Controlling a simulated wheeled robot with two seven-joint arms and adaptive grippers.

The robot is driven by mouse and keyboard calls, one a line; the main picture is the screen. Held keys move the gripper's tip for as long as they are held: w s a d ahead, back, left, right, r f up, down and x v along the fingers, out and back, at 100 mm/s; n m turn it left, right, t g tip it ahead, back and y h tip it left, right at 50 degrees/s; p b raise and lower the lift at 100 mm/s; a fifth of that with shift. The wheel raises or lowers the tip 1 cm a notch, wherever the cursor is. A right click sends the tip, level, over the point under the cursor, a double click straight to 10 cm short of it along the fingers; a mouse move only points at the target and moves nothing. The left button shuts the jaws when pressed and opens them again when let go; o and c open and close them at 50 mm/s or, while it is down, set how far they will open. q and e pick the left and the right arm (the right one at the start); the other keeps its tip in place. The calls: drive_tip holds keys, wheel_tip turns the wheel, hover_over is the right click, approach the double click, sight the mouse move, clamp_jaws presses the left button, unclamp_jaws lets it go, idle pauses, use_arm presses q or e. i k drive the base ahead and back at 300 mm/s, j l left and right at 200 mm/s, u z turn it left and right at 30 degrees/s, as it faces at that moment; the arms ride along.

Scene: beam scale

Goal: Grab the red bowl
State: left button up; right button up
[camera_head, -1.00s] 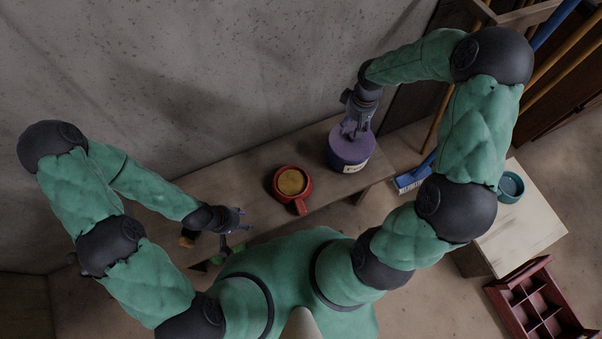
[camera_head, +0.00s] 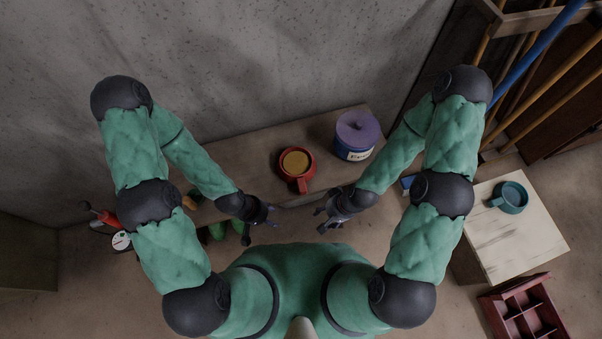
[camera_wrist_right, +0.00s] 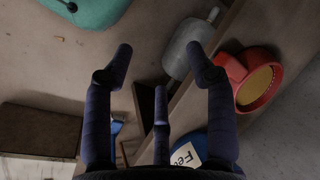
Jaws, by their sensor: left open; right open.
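The red bowl (camera_head: 301,180) has a handle and holds something yellow-brown. It stands on the wooden bench (camera_head: 250,160), its handle toward my body. It also shows at the right of the right wrist view (camera_wrist_right: 236,70), beyond a fingertip. My left gripper (camera_head: 272,216) is open, in front of the bench and left of the bowl. My right gripper (camera_head: 320,218) is open, in front of the bench and a little right of the bowl. Its spread fingers (camera_wrist_right: 158,65) hold nothing in the right wrist view. Neither gripper touches the bowl.
A blue tub with a purple lid (camera_head: 356,128) stands right of the bowl. A grey scoop-like thing (camera_wrist_right: 188,50) lies near the bowl. A teal mug (camera_head: 511,197) stands on a pale table (camera_head: 500,235) at right. A red divided crate (camera_head: 522,312) is below it.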

sight(296, 164)
drive_tip(key=l+u, duration=0.1)
drive_tip(key=u, duration=0.35)
drive_tip(key=k+u, duration=0.1)
drive_tip(key=u, duration=0.4)
drive_tip(key=l+u, duration=0.1)
drive_tip(key=u, duration=0.35)
drive_tip(key=k+l+u, duration=0.15)
drive_tip(key=k, duration=0.35)
